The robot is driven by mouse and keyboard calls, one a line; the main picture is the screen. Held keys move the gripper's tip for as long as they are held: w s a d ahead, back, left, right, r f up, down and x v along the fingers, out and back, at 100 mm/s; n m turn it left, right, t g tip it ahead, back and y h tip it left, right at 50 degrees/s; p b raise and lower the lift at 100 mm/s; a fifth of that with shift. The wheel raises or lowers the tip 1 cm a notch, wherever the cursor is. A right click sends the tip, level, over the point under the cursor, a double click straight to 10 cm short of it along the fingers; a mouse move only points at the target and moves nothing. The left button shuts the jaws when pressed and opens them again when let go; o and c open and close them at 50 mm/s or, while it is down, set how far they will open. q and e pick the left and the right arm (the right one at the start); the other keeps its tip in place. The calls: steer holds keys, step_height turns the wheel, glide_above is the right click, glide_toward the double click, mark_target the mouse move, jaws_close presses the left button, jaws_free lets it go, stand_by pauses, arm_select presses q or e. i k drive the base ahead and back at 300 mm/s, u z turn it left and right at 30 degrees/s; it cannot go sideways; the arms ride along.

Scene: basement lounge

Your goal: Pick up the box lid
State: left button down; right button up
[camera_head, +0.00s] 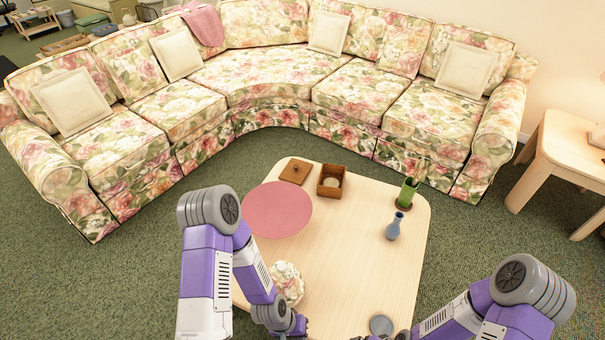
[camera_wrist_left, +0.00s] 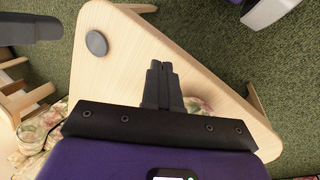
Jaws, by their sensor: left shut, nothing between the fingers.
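The box lid (camera_head: 295,171) is a flat brown wooden square with a small knob, lying on the far left part of the table. The open brown box (camera_head: 331,188) stands just right of it, with a pale round thing inside. My left gripper shows in the left wrist view (camera_wrist_left: 159,70), its dark fingers shut together and empty above the table. In the head view it is low, at the near edge, far from the lid and mostly hidden by my arm. Only dark bits, perhaps of my right gripper, show at the bottom edge; its fingers cannot be made out.
The pale table (camera_head: 345,255) also holds a pink round mat (camera_head: 277,209), a floral round object (camera_head: 287,283), a blue vase (camera_head: 394,228), a green vessel (camera_head: 407,193) and a grey disc (camera_head: 381,325). A floral sofa (camera_head: 265,75) curves behind. The table's middle is clear.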

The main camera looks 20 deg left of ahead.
mark_target(296, 171)
steer(key=k, duration=1)
steer(key=u, duration=2.05)
steer(key=i, duration=4.3)
steer(key=z, duration=2.6)
steer(key=i, duration=0.65)
steer(key=u, duration=0.05)
